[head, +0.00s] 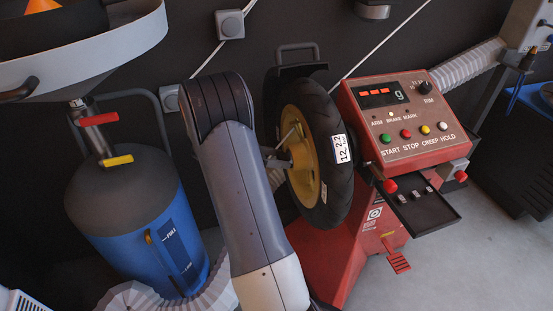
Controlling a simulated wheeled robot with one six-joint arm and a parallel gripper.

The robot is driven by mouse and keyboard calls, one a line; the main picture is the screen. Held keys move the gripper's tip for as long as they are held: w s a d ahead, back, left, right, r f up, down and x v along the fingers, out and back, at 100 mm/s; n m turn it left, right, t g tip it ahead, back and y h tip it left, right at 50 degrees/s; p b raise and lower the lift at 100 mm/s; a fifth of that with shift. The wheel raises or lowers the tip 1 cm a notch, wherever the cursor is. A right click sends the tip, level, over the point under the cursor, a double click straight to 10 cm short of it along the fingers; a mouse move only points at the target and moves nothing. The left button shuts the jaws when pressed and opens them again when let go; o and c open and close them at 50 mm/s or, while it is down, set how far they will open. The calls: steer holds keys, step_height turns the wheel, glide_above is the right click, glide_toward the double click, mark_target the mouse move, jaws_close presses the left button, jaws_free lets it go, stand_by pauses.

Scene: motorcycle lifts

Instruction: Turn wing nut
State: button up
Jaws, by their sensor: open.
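A black tyre (331,165) on a yellow wheel rim (301,158) is mounted on a red balancing machine (331,256). A grey metal piece, seemingly the shaft end or the wing nut (279,163), sticks out of the hub to the left. My arm covers its left part, so the nut's shape and angle cannot be told. My own grey arm runs from the bottom edge up to a dark joint in front of the wheel's left side. My gripper does not show; it is hidden behind the arm or outside the picture.
A red control panel (403,118) with a lit display stands right of the wheel, above a black tray (422,205). A blue tank (130,225) with red and yellow levers stands at left, under a white basin (84,55). Grey floor (445,264) is clear at lower right.

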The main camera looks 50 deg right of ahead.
steer(key=shift+c, duration=0.6)
steer(key=c, duration=0.9)
steer(key=m+t+h+b, duration=0.1)
steer(key=m+b, duration=0.1)
steer(key=b, duration=0.2)
steer(key=m+t+h+b, duration=0.1)
steer(key=m+t+b, duration=0.1)
steer(key=m+b, duration=0.1)
steer(key=m+t+h+b, duration=0.1)
steer(key=m+b, duration=0.2)
steer(key=b, duration=0.2)
steer(key=shift+s+a+f+t+h, duration=0.2)
steer(key=shift+s+f+t+h, duration=0.1)
steer(key=shift+s+h, duration=0.1)
steer(key=shift+r+m, duration=0.15)
steer(key=shift+m, duration=0.15)
